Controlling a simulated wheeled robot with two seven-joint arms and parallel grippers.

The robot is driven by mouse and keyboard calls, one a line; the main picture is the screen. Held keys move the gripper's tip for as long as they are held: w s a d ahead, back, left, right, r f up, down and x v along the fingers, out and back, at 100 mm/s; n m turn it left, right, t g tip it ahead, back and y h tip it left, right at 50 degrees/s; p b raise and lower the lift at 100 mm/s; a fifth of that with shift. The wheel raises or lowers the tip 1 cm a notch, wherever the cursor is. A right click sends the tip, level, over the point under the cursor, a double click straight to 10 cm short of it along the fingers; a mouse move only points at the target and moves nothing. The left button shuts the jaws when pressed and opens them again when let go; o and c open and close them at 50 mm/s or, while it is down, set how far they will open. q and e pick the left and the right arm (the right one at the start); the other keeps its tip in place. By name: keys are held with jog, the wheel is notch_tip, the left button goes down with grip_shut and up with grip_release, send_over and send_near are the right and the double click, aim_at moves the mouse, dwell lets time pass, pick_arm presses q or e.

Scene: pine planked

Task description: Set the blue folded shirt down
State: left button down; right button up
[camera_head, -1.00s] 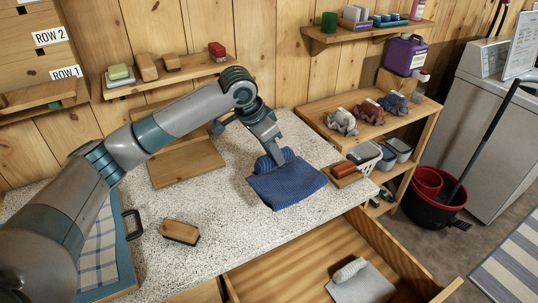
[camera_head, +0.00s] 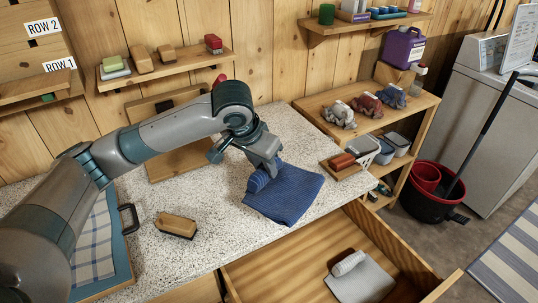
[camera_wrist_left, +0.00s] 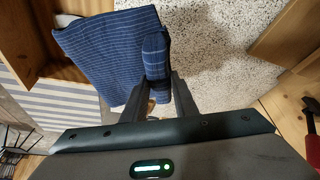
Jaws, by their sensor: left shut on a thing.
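The blue folded shirt (camera_head: 290,196) is over the speckled counter, by its front edge above the open drawer. My left gripper (camera_head: 272,170) is shut on the rolled edge of the shirt, and the rest hangs flat and tilted from it. In the left wrist view the shirt (camera_wrist_left: 105,58) spreads to the left of the gripper (camera_wrist_left: 162,88), with a shadow on the counter to its right. Whether its lower edge touches the counter is unclear. My right gripper is not in view.
A brush (camera_head: 177,225) lies on the speckled counter (camera_head: 215,255). A small wooden tray with red blocks (camera_head: 343,163) stands right of the shirt. The open drawer (camera_head: 300,262) holds a grey cloth (camera_head: 362,280). The counter between brush and shirt is clear.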

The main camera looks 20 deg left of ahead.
aim_at(256, 184)
pick_arm(q)
jog(key=s+n, duration=0.1)
jog(key=s+n+y, duration=0.1)
jog(key=s, duration=0.1)
jog(key=s+n, duration=0.1)
jog(key=s, duration=0.1)
jog(key=shift+a+f+b, duration=0.2)
jog(key=shift+a+b, duration=0.05)
jog(key=shift+b, duration=0.15)
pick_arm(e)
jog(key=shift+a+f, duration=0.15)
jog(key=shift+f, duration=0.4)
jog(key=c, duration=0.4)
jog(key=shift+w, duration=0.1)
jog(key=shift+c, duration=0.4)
